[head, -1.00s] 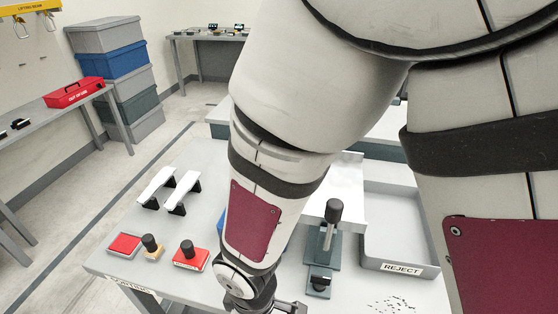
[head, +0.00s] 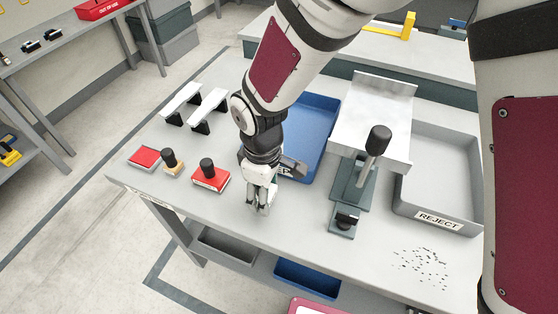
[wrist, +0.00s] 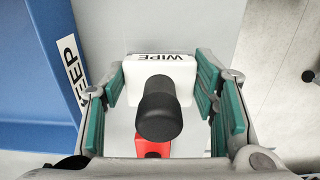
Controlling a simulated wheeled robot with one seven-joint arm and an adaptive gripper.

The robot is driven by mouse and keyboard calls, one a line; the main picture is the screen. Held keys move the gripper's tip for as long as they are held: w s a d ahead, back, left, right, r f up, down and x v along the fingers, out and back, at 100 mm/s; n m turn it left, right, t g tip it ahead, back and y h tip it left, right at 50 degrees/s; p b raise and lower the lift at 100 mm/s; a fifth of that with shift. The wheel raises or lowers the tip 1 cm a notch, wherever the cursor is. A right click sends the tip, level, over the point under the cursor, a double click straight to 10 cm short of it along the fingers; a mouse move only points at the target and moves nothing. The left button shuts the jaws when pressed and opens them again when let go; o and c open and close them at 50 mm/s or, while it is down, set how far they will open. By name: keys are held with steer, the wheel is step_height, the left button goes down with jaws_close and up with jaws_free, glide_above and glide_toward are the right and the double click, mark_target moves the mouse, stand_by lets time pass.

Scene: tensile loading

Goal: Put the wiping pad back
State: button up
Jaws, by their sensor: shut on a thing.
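The wiping pad (wrist: 161,78) is a white block marked WIPE with a black knob (wrist: 160,108), seen in the wrist view. My gripper (wrist: 165,85) is shut on it, with teal finger pads on both sides of the block. In the head view my gripper (head: 262,205) is over the table's front part, right of a red block with a black knob (head: 211,177). The pad is hard to tell from my pale fingers there. The gap to the table is unclear.
A blue KEEP tray (head: 318,130) is behind my gripper. A press-like fixture (head: 352,185) and a grey REJECT tray (head: 440,160) stand right. A red pad (head: 145,158), a wooden stamp (head: 173,163) and white stands (head: 182,102) are left. Dark specks (head: 423,268) lie front right.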

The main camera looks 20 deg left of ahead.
steer(key=shift+f+b, duration=0.4)
steer(key=shift+f, duration=0.65)
steer(key=shift+f, duration=0.15)
steer(key=o, duration=1.1)
step_height(320, 180, up, 12)
steer(key=shift+r, duration=0.2)
